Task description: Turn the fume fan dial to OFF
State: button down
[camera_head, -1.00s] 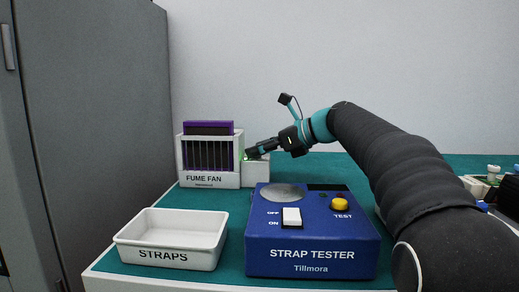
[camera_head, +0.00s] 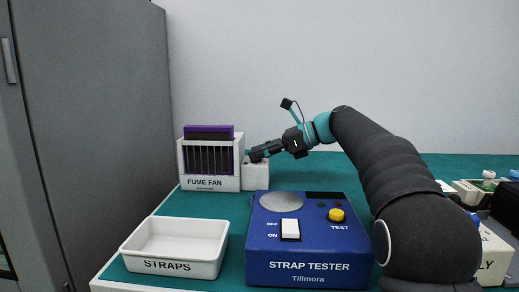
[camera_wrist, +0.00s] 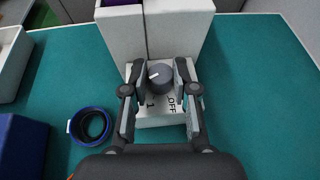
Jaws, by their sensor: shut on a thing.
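The fume fan (camera_head: 208,183) is a white slatted box with a purple top at the back left, with a small white control box (camera_head: 256,178) at its right. In the wrist view its dark round dial (camera_wrist: 161,84) sits on the control box, with "1" and "OFF" printed on the near side. A short white mark shows at the dial's upper left. My gripper (camera_wrist: 161,80) is shut on the dial, one finger on each side. In the head view my gripper (camera_head: 252,154) reaches the control box from the right and hides the dial.
A blue strap tester (camera_head: 312,253) and a white straps tray (camera_head: 176,266) stand at the front. A grey cabinet (camera_head: 95,130) stands at left. Green table is bare behind my arm.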

jog(key=c, duration=0.9)
grip_release()
jog(key=v, duration=1.2)
